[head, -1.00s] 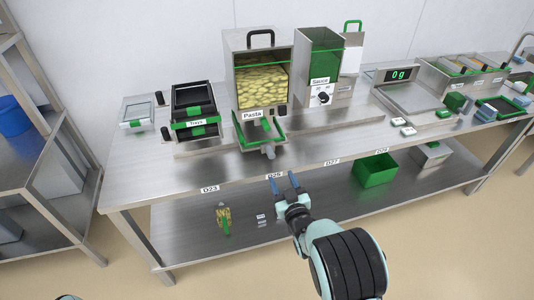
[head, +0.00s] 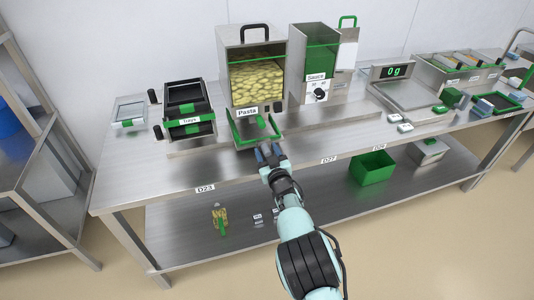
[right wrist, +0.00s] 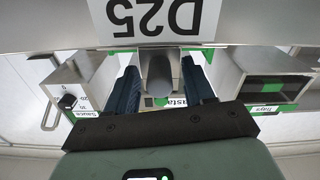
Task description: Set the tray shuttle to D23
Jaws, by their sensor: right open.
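The tray shuttle (head: 243,133), a green-edged holder, sits below the Pasta dispenser (head: 256,75) at the front of the table. My right gripper (head: 270,151) is open at the shuttle's front, and its arm hides the D25 label in the head view. In the right wrist view, my right gripper's (right wrist: 160,78) two dark blue fingers stand either side of the shuttle's grey handle (right wrist: 160,72). The D25 label (right wrist: 155,17) shows there upside down. The D23 label (head: 205,188) is on the table edge to the left. My left gripper is out of view.
The black Trays stack (head: 188,104) stands left of the dispenser, and the Sauce dispenser (head: 315,60) right of it. The D27 label (head: 328,160) lies right along the edge. A green bin (head: 372,168) is on the lower shelf. The table front near D23 is clear.

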